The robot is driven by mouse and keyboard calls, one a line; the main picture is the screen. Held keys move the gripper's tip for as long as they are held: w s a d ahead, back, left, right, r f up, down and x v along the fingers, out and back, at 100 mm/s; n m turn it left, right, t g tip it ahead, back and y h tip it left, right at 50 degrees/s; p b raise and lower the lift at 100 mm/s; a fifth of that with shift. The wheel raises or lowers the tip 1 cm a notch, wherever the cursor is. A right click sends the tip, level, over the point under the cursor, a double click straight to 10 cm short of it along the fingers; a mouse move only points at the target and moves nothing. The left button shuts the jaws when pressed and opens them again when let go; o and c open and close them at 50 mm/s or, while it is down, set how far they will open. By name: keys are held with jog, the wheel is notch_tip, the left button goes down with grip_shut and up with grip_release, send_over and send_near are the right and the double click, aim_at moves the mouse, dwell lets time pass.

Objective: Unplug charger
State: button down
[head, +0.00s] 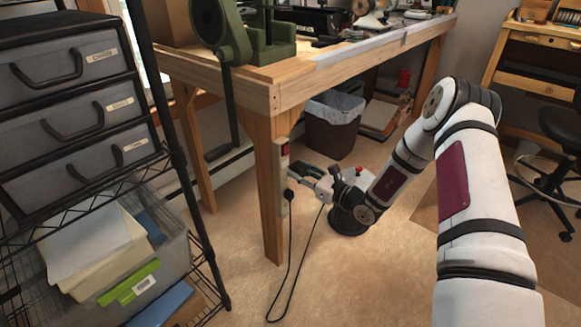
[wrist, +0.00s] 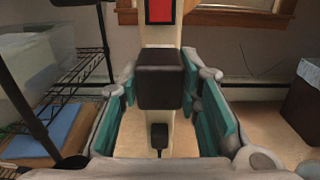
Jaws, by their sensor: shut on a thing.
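The charger (wrist: 160,80) is a black block on a pale power strip (wrist: 159,34) in the wrist view. The strip has a red switch (wrist: 160,11) above the charger, and a smaller black plug (wrist: 158,138) below it. In the head view the power strip (head: 284,209) is fixed upright on the table's front leg, and the plug (head: 288,195) has a cord hanging down. My gripper (head: 303,172) reaches the strip from the right. In the wrist view my gripper (wrist: 161,88) is shut on the charger, with a teal-padded finger on each side. The charger is hard to make out in the head view.
The wooden workbench (head: 275,84) overhangs the strip. A black cord (head: 292,285) loops down to the floor. A wire shelf with drawers (head: 85,130) stands on the left. A bin (head: 333,128) stands under the bench. The floor in front is clear.

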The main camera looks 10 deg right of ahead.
aim_at(304, 174)
jog(key=shift+p+v, duration=0.4)
jog(key=shift+v, duration=1.15)
